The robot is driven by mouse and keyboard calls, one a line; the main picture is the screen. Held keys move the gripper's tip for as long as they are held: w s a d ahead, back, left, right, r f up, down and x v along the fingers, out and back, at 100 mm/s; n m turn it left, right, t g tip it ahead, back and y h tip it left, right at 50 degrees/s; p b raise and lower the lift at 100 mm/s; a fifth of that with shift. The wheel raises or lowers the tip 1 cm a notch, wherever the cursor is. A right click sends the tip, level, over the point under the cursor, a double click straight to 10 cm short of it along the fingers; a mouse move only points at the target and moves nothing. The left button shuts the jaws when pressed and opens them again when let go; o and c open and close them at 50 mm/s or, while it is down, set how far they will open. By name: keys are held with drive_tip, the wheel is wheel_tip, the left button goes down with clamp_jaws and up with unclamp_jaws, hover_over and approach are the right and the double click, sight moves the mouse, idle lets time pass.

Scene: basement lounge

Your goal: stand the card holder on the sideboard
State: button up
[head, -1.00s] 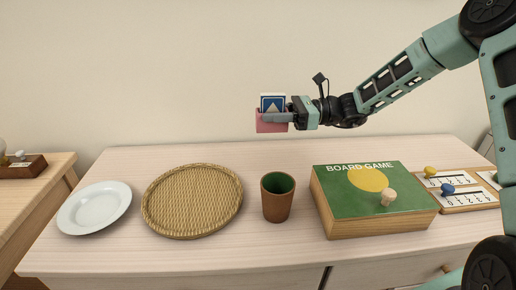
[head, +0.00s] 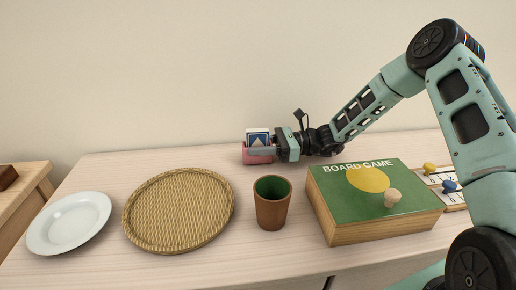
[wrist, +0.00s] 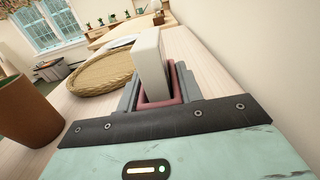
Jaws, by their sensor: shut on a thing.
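The card holder (head: 258,158) is a pink-red open box with a stack of cards (head: 258,138) standing in it, the front card blue and white. My gripper (head: 264,150) is shut on the card holder near the back edge of the sideboard (head: 115,172). In the head view the holder is upright and low over the sideboard top; I cannot tell if it touches. In the wrist view the holder (wrist: 178,90) sits between my fingers, with the pale card stack rising from it.
A brown cup with a green inside (head: 272,212) stands in front of the holder. A woven tray (head: 180,212) and a white plate (head: 68,224) lie to the left. Bare wood surrounds the holder.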

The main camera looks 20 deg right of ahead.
drive_tip(key=shift+f, duration=0.25)
drive_tip(key=shift+f, duration=0.2)
drive_tip(key=o, duration=1)
drive_tip(key=shift+r, duration=0.2)
drive_tip(key=d, duration=0.4)
drive_tip(key=s+d, duration=0.1)
drive_tip(key=d, duration=0.3)
drive_tip(key=s+d, duration=0.1)
drive_tip(key=d, duration=0.2)
drive_tip(key=shift+s+d+b, duration=0.2)
drive_tip(key=shift+d+b, duration=0.1)
drive_tip(key=shift+d, duration=0.1)
